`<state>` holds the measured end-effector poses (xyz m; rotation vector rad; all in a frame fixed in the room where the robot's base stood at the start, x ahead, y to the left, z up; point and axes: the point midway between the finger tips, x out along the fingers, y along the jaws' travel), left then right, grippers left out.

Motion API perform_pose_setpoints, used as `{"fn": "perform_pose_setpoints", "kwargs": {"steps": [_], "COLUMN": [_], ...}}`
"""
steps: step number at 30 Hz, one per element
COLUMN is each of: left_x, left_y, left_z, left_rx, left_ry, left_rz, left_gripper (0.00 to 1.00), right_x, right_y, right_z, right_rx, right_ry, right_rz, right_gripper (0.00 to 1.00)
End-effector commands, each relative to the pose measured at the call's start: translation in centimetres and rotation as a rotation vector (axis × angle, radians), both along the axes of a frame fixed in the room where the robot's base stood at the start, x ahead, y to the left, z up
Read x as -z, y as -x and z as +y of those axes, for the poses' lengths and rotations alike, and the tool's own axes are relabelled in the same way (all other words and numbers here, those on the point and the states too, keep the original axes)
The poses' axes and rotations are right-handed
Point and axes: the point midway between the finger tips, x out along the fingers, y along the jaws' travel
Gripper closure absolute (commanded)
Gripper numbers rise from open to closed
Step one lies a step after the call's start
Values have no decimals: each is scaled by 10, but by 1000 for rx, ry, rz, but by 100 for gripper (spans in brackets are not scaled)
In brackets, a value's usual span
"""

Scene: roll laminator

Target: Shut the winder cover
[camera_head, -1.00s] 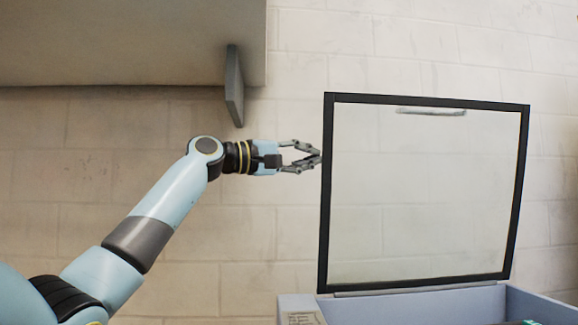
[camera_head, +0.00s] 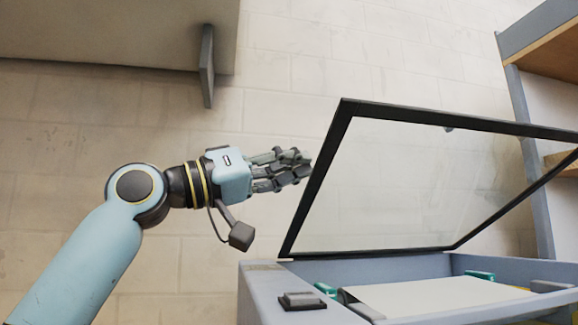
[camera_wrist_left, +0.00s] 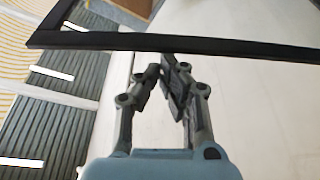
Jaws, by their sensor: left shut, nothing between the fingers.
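The winder cover is a clear panel in a black frame (camera_head: 318,186), hinged at the back of the grey-blue machine housing (camera_head: 262,290). It stands open, leaning forward over the housing. My left gripper (camera_head: 304,165) is shut and empty, close beside the left bar of the frame; I cannot tell whether it touches. In the left wrist view, the shut fingers (camera_wrist_left: 165,68) point at a black frame bar (camera_wrist_left: 170,42) that crosses the picture just past the fingertips. My right gripper is in neither current view.
Inside the housing lies a white sheet or roll (camera_head: 435,296) with green parts (camera_head: 480,275) near it. A dark switch-like block (camera_head: 302,301) sits on the left rim. A shelf unit (camera_head: 530,150) stands at the right. A grey panel (camera_head: 207,68) hangs at upper left.

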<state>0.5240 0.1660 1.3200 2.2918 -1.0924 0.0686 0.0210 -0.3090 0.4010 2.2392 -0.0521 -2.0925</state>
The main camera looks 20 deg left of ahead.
Motion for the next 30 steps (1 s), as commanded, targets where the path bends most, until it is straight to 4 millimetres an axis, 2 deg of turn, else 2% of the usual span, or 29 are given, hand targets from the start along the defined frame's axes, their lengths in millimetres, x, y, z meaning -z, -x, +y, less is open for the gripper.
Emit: {"fn": "perform_pose_setpoints", "kwargs": {"steps": [1,9,26,30], "left_x": [11,26,26,21], "left_y": [2,8,9,8], "left_z": [-2,-6,-6,-5], "left_rx": [1,0,0,-1], "left_ry": [1,2,2,2], "left_rz": [3,3,3,3], "left_gripper": [100,100,100,100], "right_x": [8,19,20,16], "right_y": [4,8,7,5], "right_z": [0,2,6,5], "right_rx": [0,1,2,2], "right_ry": [0,-2,-7,-6], "right_rz": [6,13,10,8], "right_gripper": [27,27,27,27]}}
